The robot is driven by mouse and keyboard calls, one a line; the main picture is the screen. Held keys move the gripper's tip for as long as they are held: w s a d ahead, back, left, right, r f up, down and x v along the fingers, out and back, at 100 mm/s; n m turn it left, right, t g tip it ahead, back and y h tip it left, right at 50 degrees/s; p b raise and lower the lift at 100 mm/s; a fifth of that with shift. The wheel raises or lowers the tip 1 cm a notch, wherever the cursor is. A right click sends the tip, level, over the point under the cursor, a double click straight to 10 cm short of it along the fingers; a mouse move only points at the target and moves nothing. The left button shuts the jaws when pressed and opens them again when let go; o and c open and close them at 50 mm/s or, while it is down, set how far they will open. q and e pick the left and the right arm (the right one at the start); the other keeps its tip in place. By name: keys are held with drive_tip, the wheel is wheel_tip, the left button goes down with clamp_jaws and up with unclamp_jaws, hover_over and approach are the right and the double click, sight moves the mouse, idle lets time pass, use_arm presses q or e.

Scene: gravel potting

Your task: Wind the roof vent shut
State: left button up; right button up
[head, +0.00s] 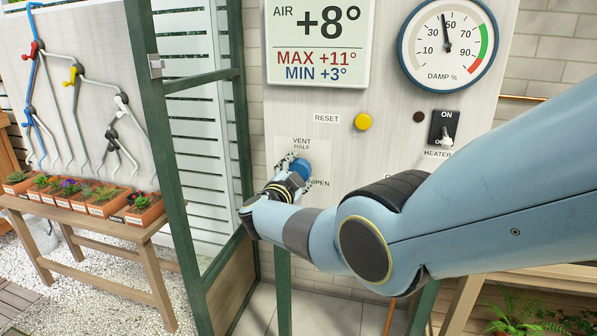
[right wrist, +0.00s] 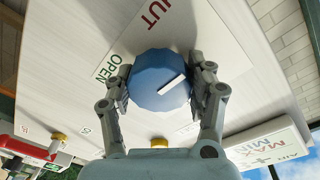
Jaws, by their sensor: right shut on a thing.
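The vent knob (head: 303,167) is a blue dial on the light control panel, under the words VENT and HALF, with OPEN at its lower right. In the right wrist view the knob (right wrist: 150,75) is faceted, with a white pointer mark slanting towards the right finger, away from the OPEN label (right wrist: 108,68). A red label (right wrist: 160,15), partly cut off and ending in UT, is above it. My right gripper (right wrist: 160,82) is shut on the knob, a finger on each side. In the head view my right gripper (head: 292,172) partly hides the dial. My left gripper is out of view.
The panel also carries a yellow RESET button (head: 363,121), a heater switch (head: 443,127), an air display (head: 318,40) and a damp gauge (head: 448,47). A green-framed door (head: 170,170) stands to the left. Potted plants (head: 80,194) line a wooden bench beyond it.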

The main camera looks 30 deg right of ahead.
drive_tip(key=shift+f, duration=0.1)
idle(0.4)
drive_tip(key=o, duration=1.2)
drive_tip(key=shift+w+a, duration=0.1)
drive_tip(key=v, duration=1.2)
